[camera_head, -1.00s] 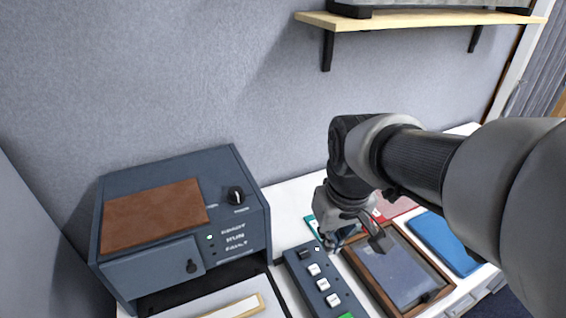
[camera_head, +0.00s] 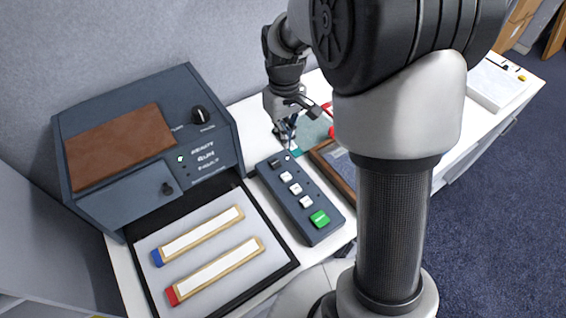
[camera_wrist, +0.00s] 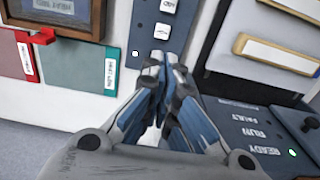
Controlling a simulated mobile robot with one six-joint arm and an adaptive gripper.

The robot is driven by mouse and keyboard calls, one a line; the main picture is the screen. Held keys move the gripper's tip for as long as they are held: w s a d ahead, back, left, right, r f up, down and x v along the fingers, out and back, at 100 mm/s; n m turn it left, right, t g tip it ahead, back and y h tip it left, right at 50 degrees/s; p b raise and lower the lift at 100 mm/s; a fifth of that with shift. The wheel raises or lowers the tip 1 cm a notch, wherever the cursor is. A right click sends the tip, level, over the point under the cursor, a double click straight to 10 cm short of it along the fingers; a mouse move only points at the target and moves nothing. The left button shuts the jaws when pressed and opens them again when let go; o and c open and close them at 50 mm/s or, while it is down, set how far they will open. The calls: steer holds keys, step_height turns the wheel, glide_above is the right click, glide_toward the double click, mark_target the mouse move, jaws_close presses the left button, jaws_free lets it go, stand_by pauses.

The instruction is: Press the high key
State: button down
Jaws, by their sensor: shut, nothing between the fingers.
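In the wrist view the panel (camera_wrist: 146,22) shows two white keys, one (camera_wrist: 162,31) just beyond my fingertips. Their labels are too small to read surely, so I cannot tell which is the high key. My gripper (camera_head: 290,148) points down at the panel's far end, shut and empty. In the wrist view its fingertips (camera_wrist: 160,66) hide part of the panel.
A dark cabinet (camera_head: 215,148) with a knob stands left of the panel. A grey tray (camera_head: 218,277) with two labelled bars lies in front of it. A wood-framed tray (camera_head: 335,170) is right of the panel, partly behind my arm. A green card (camera_wrist: 111,68) lies close by.

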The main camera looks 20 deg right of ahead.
mark_target(284, 174)
steer(key=shift+f, duration=0.15)
step_height(284, 174, down, 13)
steer(key=b, duration=0.4)
steer(key=shift+f+b, duration=0.2)
steer(key=shift+b, duration=0.15)
steer(key=shift+f, duration=0.2)
steer(key=shift+s+f+b, duration=0.2)
steer(key=shift+f+b, duration=0.15)
steer(key=shift+f, duration=0.65)
step_height(284, 174, up, 14)
steer(key=p, duration=0.6)
steer(key=shift+w+r, duration=0.2)
steer(key=shift+w, duration=0.05)
